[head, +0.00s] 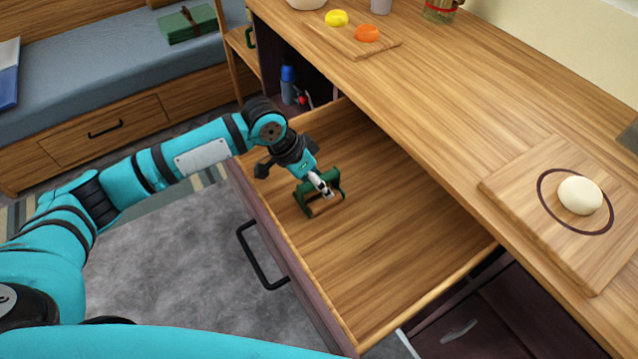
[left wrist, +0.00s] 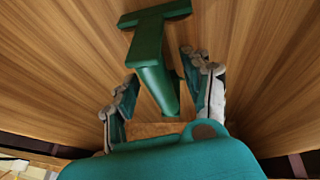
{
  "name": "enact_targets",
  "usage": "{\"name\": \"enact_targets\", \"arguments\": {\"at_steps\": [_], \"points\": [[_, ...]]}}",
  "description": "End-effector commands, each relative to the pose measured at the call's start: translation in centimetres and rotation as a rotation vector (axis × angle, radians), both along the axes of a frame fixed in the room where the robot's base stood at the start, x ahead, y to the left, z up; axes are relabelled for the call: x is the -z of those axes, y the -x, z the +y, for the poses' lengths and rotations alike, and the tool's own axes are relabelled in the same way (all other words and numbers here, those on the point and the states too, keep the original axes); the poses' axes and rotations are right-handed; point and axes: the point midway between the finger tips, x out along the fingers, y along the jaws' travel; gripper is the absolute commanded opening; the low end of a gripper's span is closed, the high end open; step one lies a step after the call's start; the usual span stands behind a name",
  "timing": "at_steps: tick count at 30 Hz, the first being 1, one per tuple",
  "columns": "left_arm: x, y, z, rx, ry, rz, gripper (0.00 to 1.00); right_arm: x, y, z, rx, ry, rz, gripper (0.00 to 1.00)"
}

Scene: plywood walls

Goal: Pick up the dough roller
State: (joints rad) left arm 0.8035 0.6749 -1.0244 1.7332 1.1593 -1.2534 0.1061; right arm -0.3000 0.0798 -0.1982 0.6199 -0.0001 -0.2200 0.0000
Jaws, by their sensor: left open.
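The dough roller (head: 302,201) lies inside the open wooden drawer, toward its far left part. It has a dark green frame and handle and a wood-coloured roller part. My left gripper (head: 322,186) reaches down over it into the drawer, partly hiding it. In the left wrist view, the roller's green handle (left wrist: 148,48) runs between the two open fingers (left wrist: 163,78), with a finger on each side. A wood-coloured part shows low between the fingers, partly hidden by my gripper. I cannot tell whether either finger touches the handle. My right gripper is not in view.
The open drawer (head: 400,255) is otherwise bare, with raised walls around it. The countertop (head: 450,105) overhangs its right side. On it are a board (head: 525,180) with dough (head: 580,195) and a smaller board (head: 385,48) with lemon and orange fruit.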

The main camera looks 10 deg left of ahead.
Motion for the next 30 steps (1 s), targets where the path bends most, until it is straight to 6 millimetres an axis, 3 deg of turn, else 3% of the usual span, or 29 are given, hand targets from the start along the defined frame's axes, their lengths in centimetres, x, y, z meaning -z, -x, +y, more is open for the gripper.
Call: {"name": "enact_targets", "arguments": {"at_steps": [3,14,30], "points": [[-0.03,0.0,0.01,0.0,0.0,0.0,0.47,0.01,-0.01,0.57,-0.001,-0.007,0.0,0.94],[-0.07,0.0,0.03,0.0,0.0,0.0,0.0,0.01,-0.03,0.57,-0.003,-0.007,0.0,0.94],[-0.95,-0.11,-0.02,0.0,0.002,-0.005,0.0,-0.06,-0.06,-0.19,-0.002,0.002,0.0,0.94]]}}
